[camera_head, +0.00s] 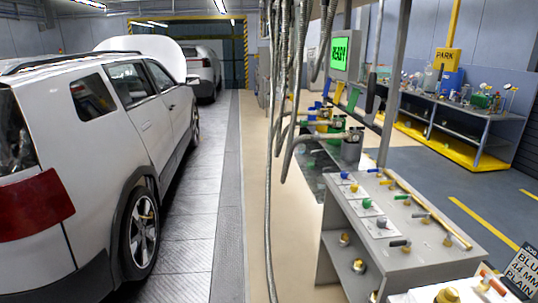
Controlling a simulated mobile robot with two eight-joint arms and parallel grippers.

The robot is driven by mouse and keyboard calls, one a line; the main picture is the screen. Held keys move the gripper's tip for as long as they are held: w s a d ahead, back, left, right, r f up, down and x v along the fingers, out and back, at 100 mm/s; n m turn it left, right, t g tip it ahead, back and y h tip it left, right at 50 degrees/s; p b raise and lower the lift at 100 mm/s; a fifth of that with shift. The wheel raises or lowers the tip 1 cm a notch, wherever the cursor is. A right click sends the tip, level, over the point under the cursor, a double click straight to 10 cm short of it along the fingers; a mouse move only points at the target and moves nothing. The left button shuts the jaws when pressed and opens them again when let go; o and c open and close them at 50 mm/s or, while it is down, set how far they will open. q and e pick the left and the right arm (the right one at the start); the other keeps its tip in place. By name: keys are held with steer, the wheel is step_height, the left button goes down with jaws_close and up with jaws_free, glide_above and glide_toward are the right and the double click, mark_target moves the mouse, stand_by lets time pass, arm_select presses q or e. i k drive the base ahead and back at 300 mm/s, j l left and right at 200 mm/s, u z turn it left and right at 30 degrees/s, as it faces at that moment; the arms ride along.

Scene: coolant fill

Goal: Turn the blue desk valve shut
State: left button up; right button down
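A grey desk (345,222) stands right of centre with rows of small valves and knobs on its top. At its far end are a small blue knob (345,175) and a small blue-handled lever (374,170). Both are too small to tell whether they are open or shut, or which is the blue desk valve. Neither of my grippers shows in this view.
Hoses (283,100) hang left of the desk. A green-lit screen (340,53) stands behind it. A white car (100,145) fills the left. A sign reading "BLUE 44 MM PLAIN" (522,268) is at lower right.

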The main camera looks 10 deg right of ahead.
mark_target(379, 170)
steer(key=i+z, duration=0.25)
steer(key=i, duration=0.2)
steer(key=i+j+z, duration=0.25)
steer(key=i, duration=0.25)
steer(key=i+j+z, duration=0.25)
steer(key=i, duration=0.2)
steer(key=i+j+z, duration=0.2)
steer(key=z, duration=0.25)
steer(key=i+j+z, duration=0.25)
steer(key=z, duration=0.15)
steer(key=i+j+z, duration=0.2)
steer(key=j+z, duration=0.25)
steer(key=i+j+z, duration=0.15)
steer(key=j+z, duration=0.55)
steer(key=z, duration=0.15)
steer(key=i+j, duration=0.05)
